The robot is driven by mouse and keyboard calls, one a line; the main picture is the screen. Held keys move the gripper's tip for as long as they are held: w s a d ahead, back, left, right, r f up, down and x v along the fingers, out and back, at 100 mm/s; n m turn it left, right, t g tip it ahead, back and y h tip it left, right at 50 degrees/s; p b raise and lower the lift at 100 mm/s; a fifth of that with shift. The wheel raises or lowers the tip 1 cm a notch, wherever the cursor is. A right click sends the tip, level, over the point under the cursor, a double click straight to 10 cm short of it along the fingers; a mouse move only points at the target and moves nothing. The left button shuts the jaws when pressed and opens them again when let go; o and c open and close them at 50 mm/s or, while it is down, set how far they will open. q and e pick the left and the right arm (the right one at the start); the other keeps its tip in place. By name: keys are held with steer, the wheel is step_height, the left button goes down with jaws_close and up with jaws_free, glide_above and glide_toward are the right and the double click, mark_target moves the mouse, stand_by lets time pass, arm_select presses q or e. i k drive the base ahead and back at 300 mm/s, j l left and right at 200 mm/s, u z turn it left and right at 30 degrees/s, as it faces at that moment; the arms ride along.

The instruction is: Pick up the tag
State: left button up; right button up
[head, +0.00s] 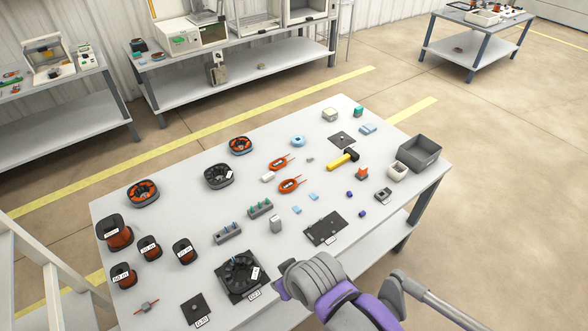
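Several small white tags show in the head view. One tag (255,295) lies at the front edge of a black plate (228,291) that carries a black ring-shaped part (241,271). A white label (256,273) sits on that ring. Another tag (202,321) is at the front of a smaller black plate (193,306), and a third (331,240) is by a black plate (322,226) to the right. My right gripper (281,289) is just right of the ring plate. Its fingers are mostly hidden by the wrist, so its opening is unclear. My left gripper is out of view.
Labelled copper-wire spools (118,236) stand at the table's left. A grey bin (420,150) is at the right. Bare table (180,215) shows between them.

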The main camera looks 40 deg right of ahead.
mark_target(268, 176)
steer(key=z, duration=1)
steer(key=k+l, duration=0.05)
